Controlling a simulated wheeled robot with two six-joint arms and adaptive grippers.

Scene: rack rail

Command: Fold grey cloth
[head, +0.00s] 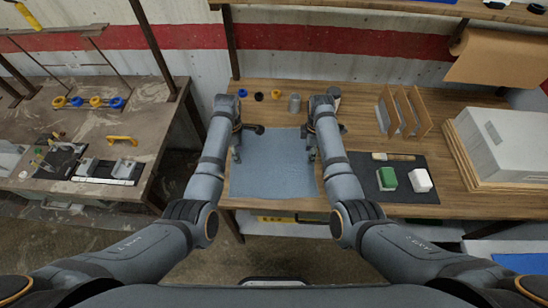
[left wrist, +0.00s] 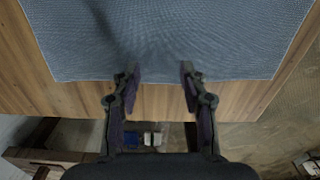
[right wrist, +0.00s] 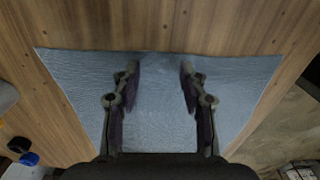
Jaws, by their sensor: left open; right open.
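The grey-blue cloth (head: 272,170) lies spread flat on the wooden table, near its front edge. My left gripper (head: 237,156) is over the cloth's left side in the head view. In the left wrist view its open fingers (left wrist: 160,74) hang over one straight cloth edge, with cloth (left wrist: 190,35) beyond. My right gripper (head: 311,154) is at the cloth's right side. In the right wrist view its open fingers (right wrist: 161,70) are over the cloth (right wrist: 160,105), just inside another edge. Nothing is between either pair of fingers except cloth below; their exact height is unclear.
A dark mat (head: 415,190) with a green block (head: 387,179) and a white block (head: 420,180) lies right of the cloth. Small jars and lids, including a glass jar (head: 294,103), stand behind it. Upright brown panels (head: 404,110) and a large grey box (head: 503,145) stand farther right.

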